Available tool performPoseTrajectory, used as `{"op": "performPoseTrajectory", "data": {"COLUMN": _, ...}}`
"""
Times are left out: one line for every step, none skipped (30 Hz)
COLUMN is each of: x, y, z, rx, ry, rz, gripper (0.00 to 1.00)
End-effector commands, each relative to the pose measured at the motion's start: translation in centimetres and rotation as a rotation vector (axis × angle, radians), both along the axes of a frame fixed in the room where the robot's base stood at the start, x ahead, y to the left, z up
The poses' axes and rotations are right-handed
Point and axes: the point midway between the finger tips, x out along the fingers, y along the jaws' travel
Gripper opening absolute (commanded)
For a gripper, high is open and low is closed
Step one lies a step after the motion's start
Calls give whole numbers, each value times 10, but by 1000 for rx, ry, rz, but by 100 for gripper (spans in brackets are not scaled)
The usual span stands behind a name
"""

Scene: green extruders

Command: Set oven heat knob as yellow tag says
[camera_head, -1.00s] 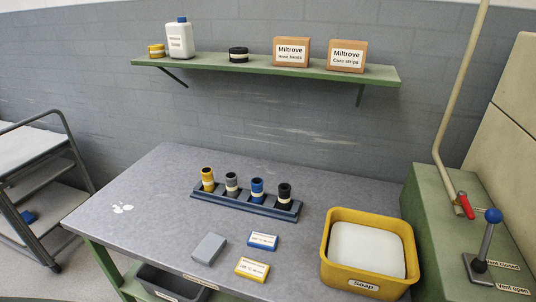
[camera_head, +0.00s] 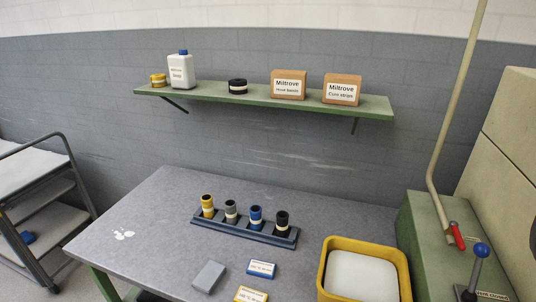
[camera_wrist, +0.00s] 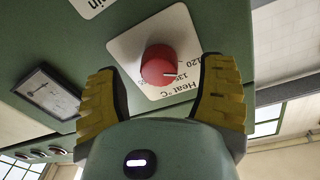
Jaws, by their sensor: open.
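The red heat knob (camera_wrist: 159,65) sits on a white dial plate (camera_wrist: 134,46) marked "Heat °C" on a green panel, in the wrist view. A short pale pointer line on the knob points right, towards a number that is hard to read, close to 120. My gripper (camera_wrist: 163,72) has its yellow-padded fingers open, one on each side of the knob; I cannot tell if either touches it. The yellow tag (camera_head: 250,295) lies on the table at the bottom edge of the head view, partly cut off, its print too small to read.
A blue tag (camera_head: 261,268) and a grey block (camera_head: 209,277) lie near the yellow tag. A gauge (camera_wrist: 47,93) is on the panel left of the knob. A yellow soap bin (camera_head: 322,270) and a rack of colored cylinders (camera_head: 245,230) stand on the table.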

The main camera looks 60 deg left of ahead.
Motion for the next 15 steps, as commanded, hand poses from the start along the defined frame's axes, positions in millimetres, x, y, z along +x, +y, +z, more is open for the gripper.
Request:
{"op": "performPoseTrajectory", "data": {"x": 6, "y": 5, "z": 2, "rx": 1, "ry": 0, "rz": 5, "gripper": 70}}
{"op": "performPoseTrajectory", "data": {"x": 8, "y": 6, "z": 2, "rx": 1, "ry": 0, "rz": 4, "gripper": 70}}
{"op": "performPoseTrajectory", "data": {"x": 10, "y": 8, "z": 1, "rx": 2, "ry": 1, "rz": 4, "gripper": 70}}
{"op": "performPoseTrajectory", "data": {"x": 11, "y": 9, "z": 1, "rx": 1, "ry": 2, "rz": 4, "gripper": 70}}
{"op": "performPoseTrajectory", "data": {"x": 12, "y": 10, "z": 0, "rx": 1, "ry": 2, "rz": 4, "gripper": 70}}
{"op": "performPoseTrajectory", "data": {"x": 13, "y": 10, "z": 0, "rx": 1, "ry": 2, "rz": 4, "gripper": 70}}
{"op": "performPoseTrajectory", "data": {"x": 14, "y": 11, "z": 0, "rx": 1, "ry": 2, "rz": 3, "gripper": 70}}
{"op": "performPoseTrajectory", "data": {"x": 14, "y": 11, "z": -1, "rx": 0, "ry": 1, "rz": 3, "gripper": 70}}
{"op": "performPoseTrajectory", "data": {"x": 14, "y": 11, "z": -1, "rx": 0, "ry": 1, "rz": 3, "gripper": 70}}
{"op": "performPoseTrajectory", "data": {"x": 14, "y": 11, "z": -1, "rx": 0, "ry": 1, "rz": 3, "gripper": 70}}
{"op": "performPoseTrajectory", "data": {"x": 14, "y": 11, "z": -1, "rx": 0, "ry": 1, "rz": 3, "gripper": 70}}
{"op": "performPoseTrajectory", "data": {"x": 14, "y": 11, "z": -1, "rx": 0, "ry": 1, "rz": 3, "gripper": 70}}
{"op": "performPoseTrajectory", "data": {"x": 14, "y": 11, "z": -1, "rx": 0, "ry": 1, "rz": 3, "gripper": 70}}
{"op": "performPoseTrajectory", "data": {"x": 14, "y": 11, "z": -1, "rx": 0, "ry": 1, "rz": 3, "gripper": 70}}
{"op": "performPoseTrajectory", "data": {"x": 14, "y": 10, "z": -1, "rx": 0, "ry": 1, "rz": 3, "gripper": 71}}
